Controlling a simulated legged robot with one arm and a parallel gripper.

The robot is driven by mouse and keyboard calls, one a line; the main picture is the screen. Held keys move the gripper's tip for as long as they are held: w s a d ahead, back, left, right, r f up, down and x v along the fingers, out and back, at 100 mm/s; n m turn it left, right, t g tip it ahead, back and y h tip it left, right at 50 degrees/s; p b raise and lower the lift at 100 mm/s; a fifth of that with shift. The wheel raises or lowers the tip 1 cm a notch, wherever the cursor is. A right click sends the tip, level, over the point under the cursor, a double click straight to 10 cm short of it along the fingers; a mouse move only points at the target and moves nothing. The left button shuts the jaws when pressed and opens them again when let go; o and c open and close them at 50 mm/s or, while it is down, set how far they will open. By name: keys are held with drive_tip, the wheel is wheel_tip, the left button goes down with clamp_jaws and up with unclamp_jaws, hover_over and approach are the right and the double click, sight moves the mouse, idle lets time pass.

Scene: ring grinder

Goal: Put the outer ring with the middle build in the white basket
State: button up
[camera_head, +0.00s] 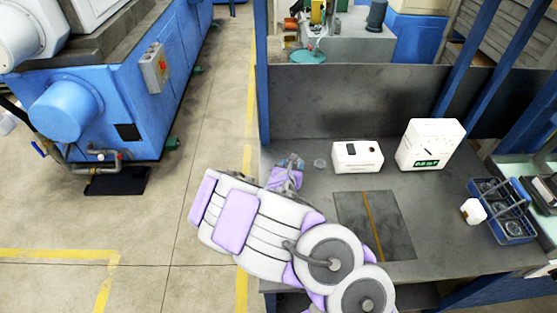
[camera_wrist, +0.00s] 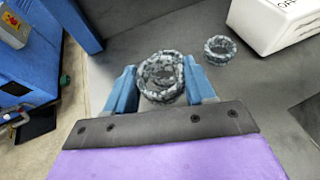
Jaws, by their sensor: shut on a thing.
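My gripper (camera_head: 290,163) is over the left end of the grey workbench. In the wrist view, its blue fingers (camera_wrist: 162,82) are shut on a grey speckled ring (camera_wrist: 163,76), which sits upright between them. A smaller-looking ring (camera_wrist: 220,50) of the same speckled grey lies apart on the bench to the right; it also shows in the head view (camera_head: 320,163). A blue basket (camera_head: 518,238) with several dark round pieces in it stands at the bench's right end. I see no basket that is clearly white. Which build each ring has cannot be told.
A white box (camera_head: 357,156) and a taller white device with a green display (camera_head: 430,144) stand at the back of the bench (camera_head: 300,225). A small white object (camera_head: 473,211) is beside the blue basket. A dark mat (camera_head: 375,226) lies mid-bench. Blue posts rise behind.

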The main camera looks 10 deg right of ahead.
drive_tip(key=p, duration=0.2)
hover_over(312, 186)
drive_tip(key=shift+r, duration=0.4)
drive_tip(key=w+a+r, duration=0.1)
drive_tip(key=a+r, duration=0.3)
drive_tip(key=r, duration=0.5)
drive_tip(key=w+a+r+n+y, duration=0.1)
drive_tip(key=a+r, duration=0.3)
drive_tip(key=r, duration=0.6)
drive_tip(key=w+a+r+n+y, duration=0.1)
drive_tip(key=a+r, duration=0.4)
drive_tip(key=r, duration=0.5)
drive_tip(key=shift+w+t, duration=0.3)
drive_tip(key=shift+t, duration=0.1)
